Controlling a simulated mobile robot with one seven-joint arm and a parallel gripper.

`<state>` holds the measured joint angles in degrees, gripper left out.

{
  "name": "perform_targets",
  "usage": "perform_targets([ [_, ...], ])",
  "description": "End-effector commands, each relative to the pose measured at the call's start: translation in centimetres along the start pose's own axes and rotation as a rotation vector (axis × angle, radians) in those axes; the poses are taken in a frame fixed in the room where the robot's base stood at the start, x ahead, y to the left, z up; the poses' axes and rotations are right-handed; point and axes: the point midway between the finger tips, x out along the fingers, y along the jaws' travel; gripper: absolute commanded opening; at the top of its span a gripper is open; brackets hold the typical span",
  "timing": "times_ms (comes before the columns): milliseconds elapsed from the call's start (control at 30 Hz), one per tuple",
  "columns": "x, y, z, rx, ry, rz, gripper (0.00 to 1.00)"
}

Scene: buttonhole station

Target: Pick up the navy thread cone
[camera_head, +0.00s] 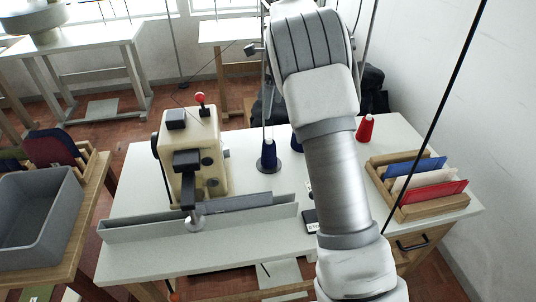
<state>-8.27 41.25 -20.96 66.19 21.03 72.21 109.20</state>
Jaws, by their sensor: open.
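A navy thread cone (268,156) stands upright on a dark round base on the white table, just right of the sewing machine. A second navy or dark blue cone (296,142) shows only in part behind my arm, to the right of the first. My arm rises through the middle of the view and bends over at the top. My gripper does not show; the arm may hide it. I see nothing touching the first navy cone.
A cream sewing machine (190,150) stands left on the white table (140,259), behind a grey trough (125,230). A red cone (365,128) stands right of my arm. A wooden rack (420,208) holds coloured pieces. A grey bin (36,222) is far left.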

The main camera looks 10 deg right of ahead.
Motion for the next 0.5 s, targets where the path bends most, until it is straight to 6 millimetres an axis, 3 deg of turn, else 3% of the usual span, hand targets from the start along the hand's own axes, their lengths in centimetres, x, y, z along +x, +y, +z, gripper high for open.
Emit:
perform_targets([
  [167, 2.2, -0.2, 0.1, 0.022, 0.006, 0.005, 0.96],
  [500, 9.5, -0.1, 0.0, 0.019, 0.005, 0.006, 0.96],
])
